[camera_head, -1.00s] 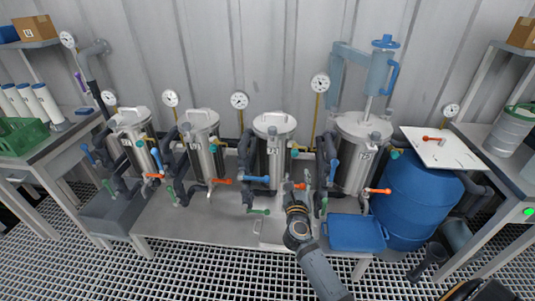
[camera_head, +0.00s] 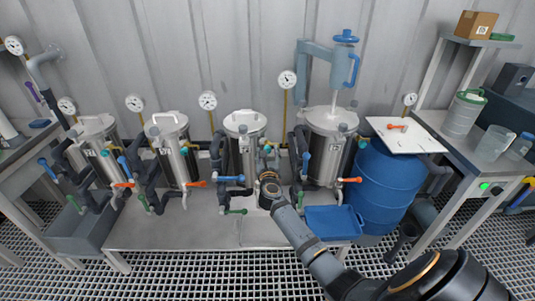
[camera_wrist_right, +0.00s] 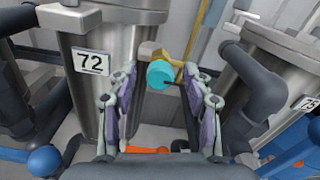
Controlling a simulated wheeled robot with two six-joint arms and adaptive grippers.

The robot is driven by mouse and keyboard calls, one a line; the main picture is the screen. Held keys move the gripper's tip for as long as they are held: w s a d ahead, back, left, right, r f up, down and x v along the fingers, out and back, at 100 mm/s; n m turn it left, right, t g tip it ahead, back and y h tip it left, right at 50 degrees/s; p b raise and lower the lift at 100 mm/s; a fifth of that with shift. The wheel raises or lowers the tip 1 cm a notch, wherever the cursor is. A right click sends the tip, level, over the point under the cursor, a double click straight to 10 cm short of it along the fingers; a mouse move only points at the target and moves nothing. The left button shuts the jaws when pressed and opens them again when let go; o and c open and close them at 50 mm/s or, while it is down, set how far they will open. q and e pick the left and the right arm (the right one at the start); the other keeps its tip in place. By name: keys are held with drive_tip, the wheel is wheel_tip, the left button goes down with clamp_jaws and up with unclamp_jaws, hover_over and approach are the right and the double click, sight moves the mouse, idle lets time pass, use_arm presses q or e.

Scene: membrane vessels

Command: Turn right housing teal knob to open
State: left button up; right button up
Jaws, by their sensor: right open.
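My right gripper (camera_head: 266,163) reaches in beside the third steel housing (camera_head: 245,125) from the left. In the wrist view the right gripper (camera_wrist_right: 162,110) is open. A teal knob (camera_wrist_right: 160,75) on a brass fitting shows between and beyond its fingertips, beside the housing labelled 72 (camera_wrist_right: 90,62). I cannot tell whether the fingers touch it. The rightmost housing (camera_head: 325,150) stands to the right of the gripper, with its own teal knob (camera_head: 362,144) on its right side, apart from the gripper. In the wrist view a neighbouring housing (camera_wrist_right: 285,60) shows at the right. My left gripper is not in view.
Dark pipes (camera_wrist_right: 245,95) crowd the gripper's right side. Blue (camera_head: 231,178), orange (camera_head: 350,180) and green (camera_head: 236,211) valve handles stick out in front of the housings. A blue tray (camera_head: 333,223) and blue drum (camera_head: 385,190) stand at the right.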

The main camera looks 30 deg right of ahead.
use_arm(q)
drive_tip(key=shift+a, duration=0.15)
use_arm(e)
drive_tip(key=shift+c, duration=1.4)
clamp_jaws()
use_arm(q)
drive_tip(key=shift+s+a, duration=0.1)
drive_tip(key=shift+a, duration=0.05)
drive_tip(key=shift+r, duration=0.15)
